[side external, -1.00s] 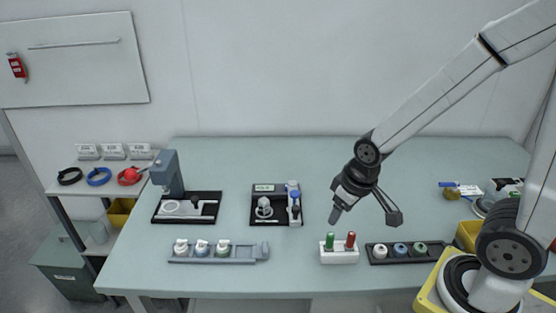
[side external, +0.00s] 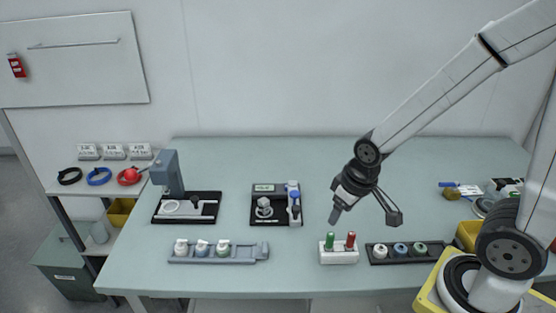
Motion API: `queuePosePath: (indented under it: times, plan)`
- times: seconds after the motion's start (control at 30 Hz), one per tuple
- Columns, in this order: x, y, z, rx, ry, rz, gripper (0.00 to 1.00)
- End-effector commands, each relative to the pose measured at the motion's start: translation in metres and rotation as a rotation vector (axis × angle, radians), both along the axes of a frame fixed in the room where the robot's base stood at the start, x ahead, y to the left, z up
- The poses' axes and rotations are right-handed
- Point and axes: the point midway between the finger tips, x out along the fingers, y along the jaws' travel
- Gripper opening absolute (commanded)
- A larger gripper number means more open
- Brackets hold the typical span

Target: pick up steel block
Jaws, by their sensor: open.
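My gripper (side external: 365,212) hangs above the right-centre of the table, jaws spread wide and nothing between them. It is above and behind a white holder. A small grey metallic piece (side external: 264,207) sits on a black fixture (side external: 258,221) left of my gripper; it may be the steel block, but its shape is too small to be sure. No other thing clearly reads as a steel block.
The white holder (side external: 339,257) carries a green and a red piece upright. A black rack (side external: 377,259) with capped pieces stands to its right. A grey rack (side external: 240,256) and a press (side external: 168,172) are at the left. The table's back is clear.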

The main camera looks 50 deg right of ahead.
Motion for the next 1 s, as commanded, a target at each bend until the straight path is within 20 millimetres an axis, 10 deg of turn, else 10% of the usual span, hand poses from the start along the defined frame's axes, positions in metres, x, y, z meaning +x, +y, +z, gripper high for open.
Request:
queuePosePath:
  times: [1.0]
  plan:
    - [0.001, 0.000, 0.032, 0.000, -0.003, 0.000, 0.76]
